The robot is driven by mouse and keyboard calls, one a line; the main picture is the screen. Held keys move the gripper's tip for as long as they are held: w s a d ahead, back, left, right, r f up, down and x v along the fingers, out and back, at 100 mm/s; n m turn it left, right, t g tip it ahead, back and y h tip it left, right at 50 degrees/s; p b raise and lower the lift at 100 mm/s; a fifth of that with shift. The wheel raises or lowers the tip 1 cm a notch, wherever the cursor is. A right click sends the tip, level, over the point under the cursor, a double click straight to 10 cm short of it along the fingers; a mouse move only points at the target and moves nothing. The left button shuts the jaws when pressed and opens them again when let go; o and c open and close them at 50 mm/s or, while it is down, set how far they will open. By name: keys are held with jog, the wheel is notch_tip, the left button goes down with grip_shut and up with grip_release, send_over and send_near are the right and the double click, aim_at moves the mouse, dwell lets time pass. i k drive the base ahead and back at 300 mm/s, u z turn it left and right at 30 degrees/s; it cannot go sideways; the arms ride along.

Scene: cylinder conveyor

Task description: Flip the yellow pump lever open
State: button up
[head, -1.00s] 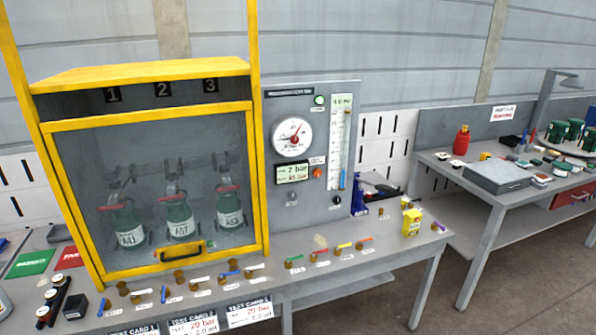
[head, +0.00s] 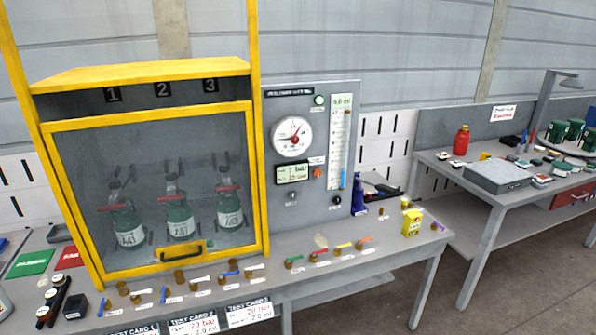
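A small lever with a yellow handle (head: 343,246) sits on the front right of the grey bench, in a row of coloured levers. Its handle lies roughly level, pointing up and right in the head view. The label beside it is too small to read, so I cannot tell for certain that it is the pump lever. A green lever (head: 294,260), a red lever (head: 320,253) and an orange lever (head: 365,240) stand beside it. My gripper is not in view.
A yellow-framed cabinet (head: 260,180) with a shut clear front holds three green cylinders. A gauge panel (head: 312,110) stands behind the levers. A yellow box (head: 411,222) is right of them. Another table (head: 470,190) stands farther right, beyond a floor gap.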

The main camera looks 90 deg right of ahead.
aim_at(338, 247)
jog(key=z, duration=2.75)
jog(key=k, duration=0.65)
jog(key=z, duration=0.6)
jog(key=i, duration=1)
jog(key=u, duration=0.05)
